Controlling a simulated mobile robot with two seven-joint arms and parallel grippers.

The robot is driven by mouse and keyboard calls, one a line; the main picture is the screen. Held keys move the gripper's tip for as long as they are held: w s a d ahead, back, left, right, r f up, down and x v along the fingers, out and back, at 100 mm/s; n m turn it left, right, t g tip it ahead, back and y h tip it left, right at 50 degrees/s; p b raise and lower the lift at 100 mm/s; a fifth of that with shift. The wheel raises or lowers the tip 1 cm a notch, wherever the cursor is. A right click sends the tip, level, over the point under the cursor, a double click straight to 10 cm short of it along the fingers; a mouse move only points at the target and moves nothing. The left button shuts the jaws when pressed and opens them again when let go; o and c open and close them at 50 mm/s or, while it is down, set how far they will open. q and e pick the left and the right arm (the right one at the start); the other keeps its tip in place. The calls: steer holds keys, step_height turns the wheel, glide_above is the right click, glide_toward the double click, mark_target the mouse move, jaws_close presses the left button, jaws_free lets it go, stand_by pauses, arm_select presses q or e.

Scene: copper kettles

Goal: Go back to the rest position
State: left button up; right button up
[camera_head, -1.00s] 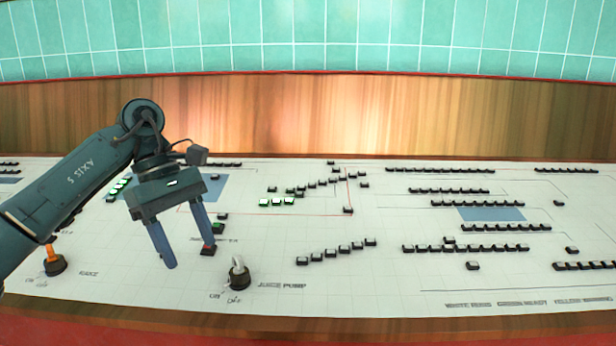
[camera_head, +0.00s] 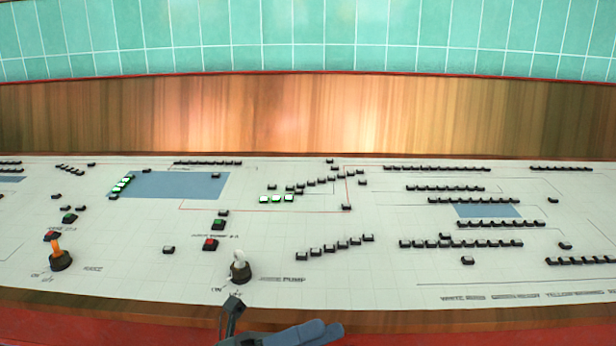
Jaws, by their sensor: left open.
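My left gripper (camera_head: 318,332) shows at the bottom edge, low and in front of the control panel (camera_head: 345,285). Only its blue-grey fingers and a dark part beside them are in the picture; the rest of the arm is cut off. The fingers overlap from this angle, with nothing seen held in them. It is open and apart from the panel's switches. My right gripper is not in view.
A switch with a white lever (camera_head: 239,267) and one with an orange lever (camera_head: 58,257) stand on the panel. A red button (camera_head: 210,244) and a green button (camera_head: 218,224) sit nearby. A wooden backboard (camera_head: 300,115) rises behind.

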arm_select(q)
steer(key=a+f+n+t+y, duration=0.35)
steer(key=n+t+y, duration=0.4)
steer(key=n, duration=0.65)
steer(key=a+f+n+t+y, duration=0.3)
steer(key=a+n+t+y, duration=0.15)
steer(key=n+t, duration=0.8)
steer(key=s+a+f+n+g+y, duration=0.65)
steer(key=s+f+n, duration=0.35)
steer(key=f+n, duration=0.3)
steer(key=r+g+p, duration=0.1)
steer(key=p, duration=0.4)
steer(key=r+g+y+p, duration=0.1)
steer(key=r+p, duration=0.1)
steer(key=p, duration=0.4)
steer(key=r+g+p, duration=0.1)
steer(key=r+p, duration=0.1)
steer(key=p, duration=0.4)
steer(key=shift+w+a+n+y, duration=0.2)
steer(key=shift+w+n+y, duration=0.05)
steer(key=shift+w+y, duration=0.15)
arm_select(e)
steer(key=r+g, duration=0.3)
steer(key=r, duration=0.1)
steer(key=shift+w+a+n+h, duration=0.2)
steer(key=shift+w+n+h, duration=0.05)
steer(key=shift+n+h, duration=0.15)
